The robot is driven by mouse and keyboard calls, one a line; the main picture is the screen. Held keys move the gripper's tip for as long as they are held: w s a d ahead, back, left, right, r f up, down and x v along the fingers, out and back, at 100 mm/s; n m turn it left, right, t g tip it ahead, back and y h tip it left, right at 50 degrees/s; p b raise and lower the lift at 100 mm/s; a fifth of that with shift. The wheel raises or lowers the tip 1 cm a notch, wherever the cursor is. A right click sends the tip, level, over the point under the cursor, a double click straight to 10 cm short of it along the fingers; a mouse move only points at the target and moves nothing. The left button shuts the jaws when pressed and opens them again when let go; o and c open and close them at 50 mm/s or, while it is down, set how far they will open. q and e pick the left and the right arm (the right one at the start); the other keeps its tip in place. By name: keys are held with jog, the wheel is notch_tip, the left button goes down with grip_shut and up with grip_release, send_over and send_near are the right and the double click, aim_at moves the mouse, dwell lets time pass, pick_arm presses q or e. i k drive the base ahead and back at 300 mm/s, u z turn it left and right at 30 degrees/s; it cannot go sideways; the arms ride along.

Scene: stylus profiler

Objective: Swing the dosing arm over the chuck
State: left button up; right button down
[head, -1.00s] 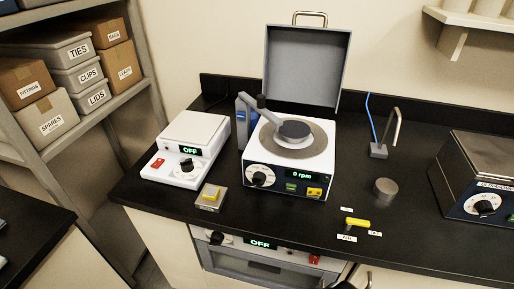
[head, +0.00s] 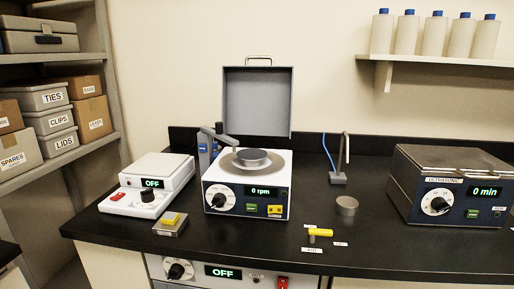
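The white spin coater (head: 228,208) stands on the black bench with its grey lid (head: 258,100) open upright behind it. Its round dark chuck (head: 252,156) sits in the middle of the top plate, and its display reads 0 rpm. The grey dosing arm (head: 226,139) rises from a post at the left rear of the coater and points right, with a dark knob (head: 219,128) on it. Its tip shows just above the chuck's left rear edge; I cannot tell if it is over the chuck. Neither of my grippers is in view.
A white hotplate (head: 150,185) reading OFF stands left, with a small block with a yellow top (head: 171,222) in front. Right are a metal cylinder (head: 347,206), a yellow-handled valve (head: 320,232), a tap (head: 345,160) and an ultrasonic bath (head: 450,190). An oven is below the bench.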

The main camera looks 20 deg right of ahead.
aim_at(217, 133)
jog(key=z, duration=0.35)
jog(key=k, duration=0.8)
jog(key=u, duration=0.75)
jog(key=i, duration=1.8)
jog(key=z, duration=0.65)
